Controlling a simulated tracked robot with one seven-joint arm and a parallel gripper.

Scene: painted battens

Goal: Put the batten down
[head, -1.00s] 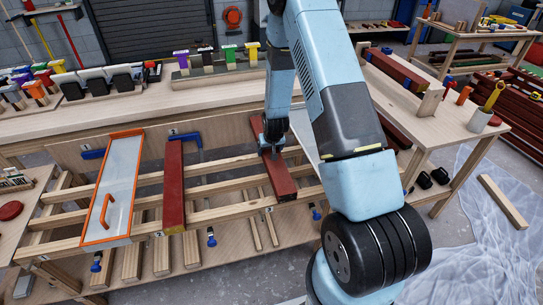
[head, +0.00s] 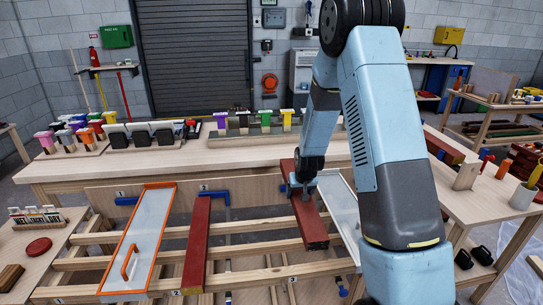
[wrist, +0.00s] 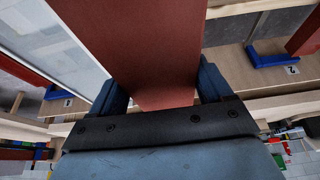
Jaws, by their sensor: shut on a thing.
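My gripper (head: 303,186) is shut across a dark red batten (head: 314,232), near its far half. The batten is over the right part of the wooden rack (head: 235,276). It runs front to back, and its far end overlaps the workbench's front edge in the head view. It looks raised above the rails, but any contact is hard to tell. In the wrist view the batten (wrist: 140,40) passes between the dark jaws. A second red batten (head: 197,245) lies across the rack at the mark 2, to the left.
An orange-framed pale panel (head: 149,238) lies on the rack at left. Another pale panel (head: 341,208) is just right of the held batten, partly behind my arm. A blue stop (head: 214,197) is beside the second batten. Rack space shows between the two battens.

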